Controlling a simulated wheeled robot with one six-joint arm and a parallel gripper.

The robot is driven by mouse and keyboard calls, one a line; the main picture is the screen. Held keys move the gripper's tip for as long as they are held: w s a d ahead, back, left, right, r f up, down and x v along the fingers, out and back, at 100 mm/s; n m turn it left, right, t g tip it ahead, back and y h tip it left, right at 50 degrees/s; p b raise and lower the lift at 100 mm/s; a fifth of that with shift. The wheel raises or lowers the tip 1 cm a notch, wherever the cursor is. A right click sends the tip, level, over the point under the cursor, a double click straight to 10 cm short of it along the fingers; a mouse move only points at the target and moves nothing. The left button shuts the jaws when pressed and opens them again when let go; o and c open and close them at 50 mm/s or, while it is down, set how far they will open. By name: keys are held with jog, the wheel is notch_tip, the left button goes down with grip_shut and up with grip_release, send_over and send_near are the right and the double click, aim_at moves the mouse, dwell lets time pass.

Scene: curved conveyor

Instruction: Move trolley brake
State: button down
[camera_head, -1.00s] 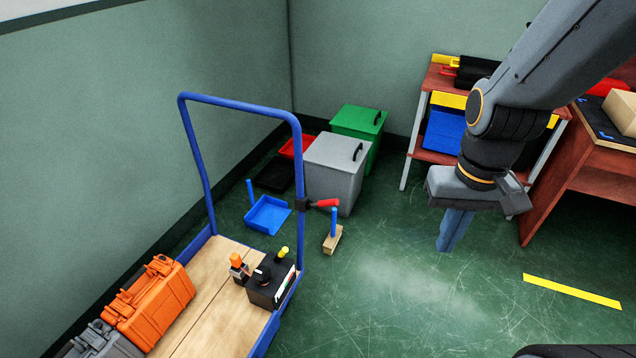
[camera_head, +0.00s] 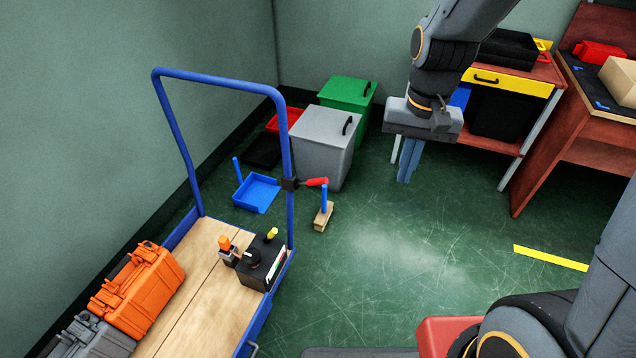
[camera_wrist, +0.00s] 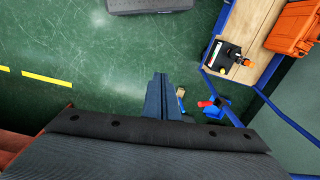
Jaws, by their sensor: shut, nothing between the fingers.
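The trolley has a blue tubular handle (camera_head: 220,82) and a wooden deck (camera_head: 190,295) at the lower left of the head view. The brake lever with a red grip (camera_head: 316,182) sits on the handle's right upright, at a black clamp (camera_head: 289,184). It also shows in the wrist view as a small red grip (camera_wrist: 205,104), right of my fingers. My gripper (camera_head: 405,180) points down, shut and empty, in the air to the right of the brake lever and clear of it. The gripper's blue fingers (camera_wrist: 160,95) show closed together in the wrist view.
On the deck are an orange case (camera_head: 140,288), a grey case (camera_head: 95,338) and a black box (camera_head: 262,262). A grey bin (camera_head: 322,145), green bin (camera_head: 350,93), blue dustpan (camera_head: 256,192) and brush (camera_head: 324,212) stand nearby.

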jog(key=w+a+f+m+b, duration=0.15)
jog(key=w+a+f, duration=0.25)
jog(key=w, duration=0.4)
jog(key=w+a+f+m, duration=0.3)
jog(key=w+a+f, duration=0.1)
jog(key=w, duration=0.3)
jog(key=m+b, duration=0.1)
jog(key=m, duration=0.3)
send_near(317, 182)
jog(key=shift+w+d+g+y, duration=0.35)
jog(key=shift+w+d, duration=0.25)
jog(key=shift+w, duration=0.3)
jog(key=shift+f, duration=0.1)
jog(key=shift+s+a+f+b, duration=0.15)
jog(key=shift+f+b, duration=0.85)
jog(key=shift+f, duration=0.65)
jog(key=shift+s+a+f+b, duration=0.15)
jog(key=shift+f+b, duration=0.85)
jog(key=shift+f, duration=0.7)
jog(key=shift+w, duration=0.1)
